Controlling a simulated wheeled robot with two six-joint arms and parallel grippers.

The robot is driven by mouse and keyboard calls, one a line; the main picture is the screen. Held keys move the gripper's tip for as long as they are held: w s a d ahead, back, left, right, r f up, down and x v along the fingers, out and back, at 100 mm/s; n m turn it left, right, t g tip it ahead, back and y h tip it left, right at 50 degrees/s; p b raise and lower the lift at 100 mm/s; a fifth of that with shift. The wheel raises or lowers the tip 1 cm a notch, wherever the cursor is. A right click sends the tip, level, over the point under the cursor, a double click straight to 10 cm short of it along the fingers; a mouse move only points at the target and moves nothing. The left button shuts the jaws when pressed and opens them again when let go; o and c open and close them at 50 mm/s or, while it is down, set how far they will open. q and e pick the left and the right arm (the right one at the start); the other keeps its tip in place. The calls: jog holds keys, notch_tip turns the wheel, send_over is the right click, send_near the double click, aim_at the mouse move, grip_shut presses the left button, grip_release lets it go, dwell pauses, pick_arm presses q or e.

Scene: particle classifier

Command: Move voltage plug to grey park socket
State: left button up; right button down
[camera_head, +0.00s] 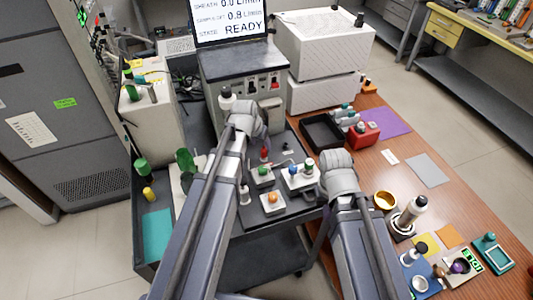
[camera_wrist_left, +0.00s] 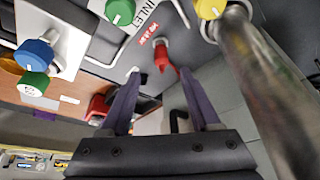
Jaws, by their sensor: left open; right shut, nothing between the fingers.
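A red plug (camera_wrist_left: 162,57), which looks like the voltage plug, sits at the dark panel beside a red label in the left wrist view. It shows small in the head view (camera_head: 264,153). My left gripper (camera_wrist_left: 160,76) is open, its two purple fingers pointing toward the plug, one on either side of it in the picture; contact cannot be told. In the head view my left wrist covers much of this area. My right gripper (camera_head: 325,186) is over the right edge of the dark cart, shut and empty, its fingers mostly hidden. I cannot surely pick out the grey park socket.
White blocks with coloured knobs (camera_head: 298,176) stand on the dark cart near the grippers. A grey instrument cabinet (camera_head: 240,85) stands behind. In the left wrist view, a metal post (camera_wrist_left: 270,85) and yellow knob (camera_wrist_left: 211,8) are close on the right. A black tray (camera_head: 322,133) lies on the wooden table.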

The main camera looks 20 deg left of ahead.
aim_at(263, 149)
pick_arm(q)
jog(key=shift+b+x, duration=3.2)
jog(key=shift+x, duration=0.65)
jog(key=shift+w+r, duration=0.15)
jog(key=shift+r, duration=0.05)
grip_shut()
